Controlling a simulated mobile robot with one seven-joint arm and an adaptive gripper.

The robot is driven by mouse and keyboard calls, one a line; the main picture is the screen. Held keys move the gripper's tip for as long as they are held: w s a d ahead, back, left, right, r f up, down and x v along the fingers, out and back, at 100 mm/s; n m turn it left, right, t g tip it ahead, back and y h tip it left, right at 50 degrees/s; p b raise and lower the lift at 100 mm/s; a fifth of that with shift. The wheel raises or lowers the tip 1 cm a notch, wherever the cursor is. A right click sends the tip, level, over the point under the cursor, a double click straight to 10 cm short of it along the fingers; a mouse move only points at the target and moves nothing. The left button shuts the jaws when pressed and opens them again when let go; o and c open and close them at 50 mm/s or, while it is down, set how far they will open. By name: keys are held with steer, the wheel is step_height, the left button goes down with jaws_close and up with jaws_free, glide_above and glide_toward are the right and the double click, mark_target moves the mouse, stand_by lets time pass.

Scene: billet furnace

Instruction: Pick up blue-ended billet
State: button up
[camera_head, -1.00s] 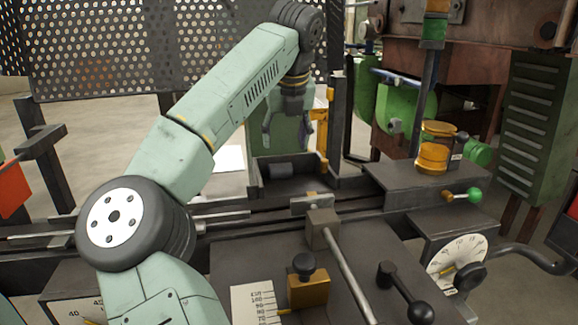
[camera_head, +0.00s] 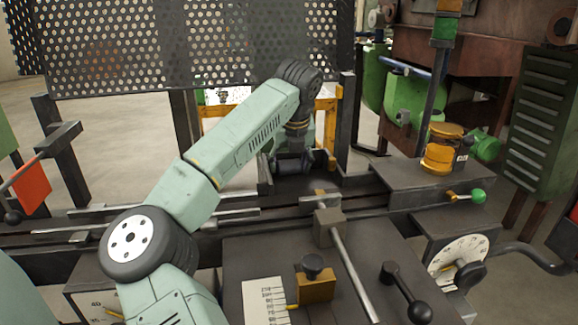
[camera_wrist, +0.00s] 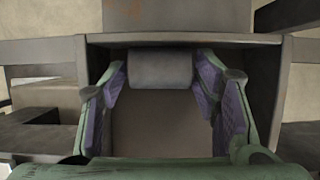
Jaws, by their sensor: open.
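A dark grey cylindrical billet (camera_wrist: 160,70) lies on its side in an open dark tray (camera_wrist: 180,39) in the wrist view. No blue end shows on it; its end faces are hidden. My gripper (camera_wrist: 161,82) is open, with one purple-padded finger at each side of the billet, near its ends. I cannot tell whether the pads touch it. In the head view my gripper (camera_head: 293,163) is down in the tray (camera_head: 312,184), behind the rails, and the billet is mostly hidden there.
A perforated screen (camera_head: 190,45) stands behind the tray, with a dark post (camera_head: 346,125) to its right. An orange cylinder (camera_head: 440,152) stands on the block at right, near a green-knobbed lever (camera_head: 477,196). A bench with handles and a scale plate (camera_head: 265,302) lies in front.

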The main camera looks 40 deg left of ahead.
steer(key=shift+r, duration=0.1)
jaws_close()
stand_by(0.5)
